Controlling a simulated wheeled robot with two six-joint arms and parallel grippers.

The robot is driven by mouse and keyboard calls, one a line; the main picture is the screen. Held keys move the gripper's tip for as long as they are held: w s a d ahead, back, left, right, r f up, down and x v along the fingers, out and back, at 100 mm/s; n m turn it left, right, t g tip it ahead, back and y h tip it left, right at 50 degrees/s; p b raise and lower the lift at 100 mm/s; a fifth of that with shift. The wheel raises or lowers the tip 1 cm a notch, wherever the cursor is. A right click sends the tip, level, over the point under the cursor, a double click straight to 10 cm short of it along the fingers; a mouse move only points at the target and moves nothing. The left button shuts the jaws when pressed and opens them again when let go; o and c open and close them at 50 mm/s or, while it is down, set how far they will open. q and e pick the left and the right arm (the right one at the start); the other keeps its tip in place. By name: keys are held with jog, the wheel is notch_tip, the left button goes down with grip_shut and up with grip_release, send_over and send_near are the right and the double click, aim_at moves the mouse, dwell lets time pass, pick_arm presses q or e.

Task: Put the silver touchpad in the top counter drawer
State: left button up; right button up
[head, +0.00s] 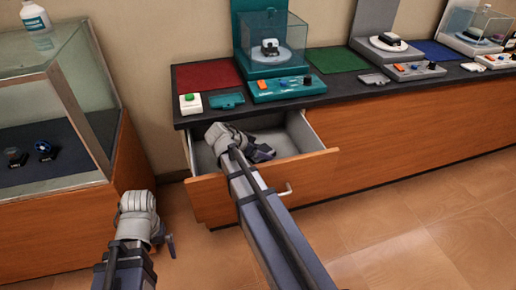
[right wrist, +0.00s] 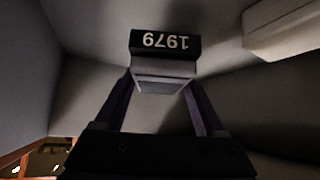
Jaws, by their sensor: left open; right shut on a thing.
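A small silver-grey block with a black face marked 1979, which I take to be the silver touchpad (right wrist: 166,72), is between the fingers of my right gripper (right wrist: 160,88) in the right wrist view. In the head view my right gripper (head: 262,152) reaches into the open top counter drawer (head: 319,161); the held block cannot be made out there. The drawer is pulled out, with its handle (head: 285,190) on the front. Whether the block touches the drawer floor I cannot tell. My left gripper (head: 167,241) is open and empty, low in front of the cabinets.
A glass case (head: 92,120) stands left. A pale block (right wrist: 292,28) shows at the wrist view's upper right.

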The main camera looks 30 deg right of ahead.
jog(key=w, duration=0.3)
jog(key=shift+w+d, duration=0.1)
jog(key=shift+d, duration=0.25)
jog(key=shift+w+f+b, duration=0.1)
jog(key=shift+f+b, duration=0.5)
jog(key=shift+f, duration=0.05)
jog(key=shift+f+b, duration=0.5)
jog(key=shift+b, duration=0.05)
jog(key=shift+f, duration=0.1)
jog(key=o, duration=1.4)
